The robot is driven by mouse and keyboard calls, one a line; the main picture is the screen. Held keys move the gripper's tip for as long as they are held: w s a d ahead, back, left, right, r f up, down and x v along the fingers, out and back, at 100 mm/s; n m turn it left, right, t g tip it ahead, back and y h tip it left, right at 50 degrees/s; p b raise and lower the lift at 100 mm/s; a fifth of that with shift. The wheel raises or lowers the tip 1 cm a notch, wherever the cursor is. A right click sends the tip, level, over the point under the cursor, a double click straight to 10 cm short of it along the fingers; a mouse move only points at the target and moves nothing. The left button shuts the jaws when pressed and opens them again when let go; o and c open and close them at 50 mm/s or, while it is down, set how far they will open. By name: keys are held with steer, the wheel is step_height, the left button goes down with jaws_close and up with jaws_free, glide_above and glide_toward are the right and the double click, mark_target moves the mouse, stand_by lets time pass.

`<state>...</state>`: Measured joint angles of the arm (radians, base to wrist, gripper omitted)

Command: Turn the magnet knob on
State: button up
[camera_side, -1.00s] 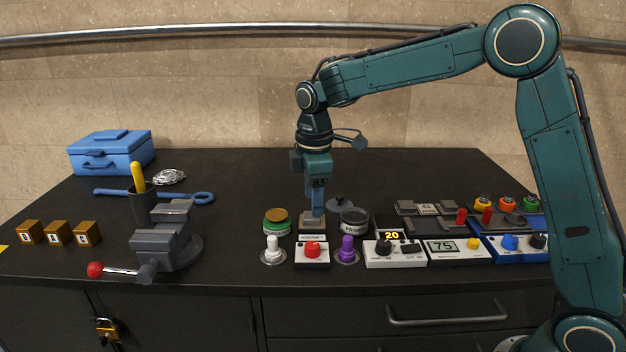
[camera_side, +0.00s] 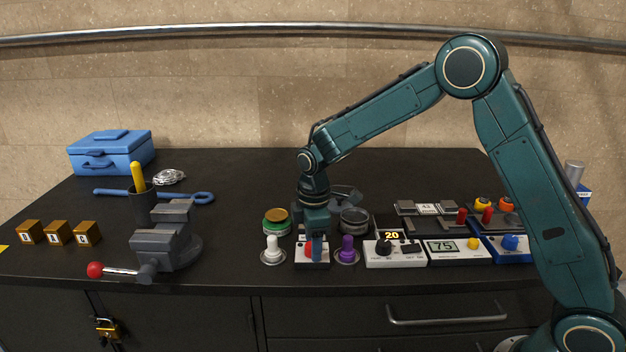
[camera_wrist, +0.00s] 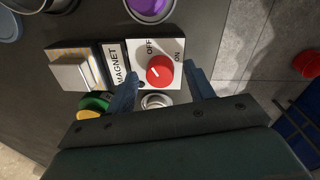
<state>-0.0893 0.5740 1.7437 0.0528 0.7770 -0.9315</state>
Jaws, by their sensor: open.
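The magnet knob (camera_wrist: 159,71) is a red dial on a white box (camera_wrist: 142,47) marked OFF and ON, beside a MAGNET label (camera_wrist: 119,63) in the wrist view. Its pointer mark faces the OFF side. In the side view the red knob (camera_side: 309,249) is partly hidden by my gripper (camera_side: 316,256), which points down at the box. In the wrist view my gripper (camera_wrist: 163,88) is open, its blue fingers either side of and slightly behind the knob. I cannot tell whether they touch it.
A display box reading 20 (camera_side: 395,252) is further right. The vise (camera_side: 168,240) is at left. The cabinet's front edge is close by.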

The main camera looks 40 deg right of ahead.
steer(key=c, duration=1)
steer(key=m, duration=0.4)
steer(key=shift+a, duration=0.1)
steer(key=m, duration=0.9)
steer(key=shift+w+g, duration=0.1)
steer(key=shift+g, duration=0.3)
steer(key=shift+m, duration=2.5)
